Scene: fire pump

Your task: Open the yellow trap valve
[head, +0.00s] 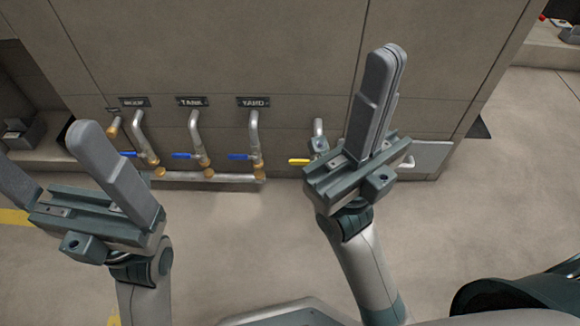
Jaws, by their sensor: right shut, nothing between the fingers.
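The yellow valve handle (299,161) shows at the foot of a short pipe (318,128) low on the wall. It points left, and my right gripper's body hides what is to its right. My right gripper (392,52) is shut and empty. Its fingers point up in the picture, in front of the wall and just right of the yellow handle. My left gripper (48,150) is at the far left with its two fingers spread wide apart, open and empty. It is well away from the yellow handle.
Labelled pipes with blue handles (182,155) stand left of the yellow one, joined by a low horizontal pipe (200,177). A light grey panel with a handle (425,158) is to the right. The floor (250,245) between my arms is clear.

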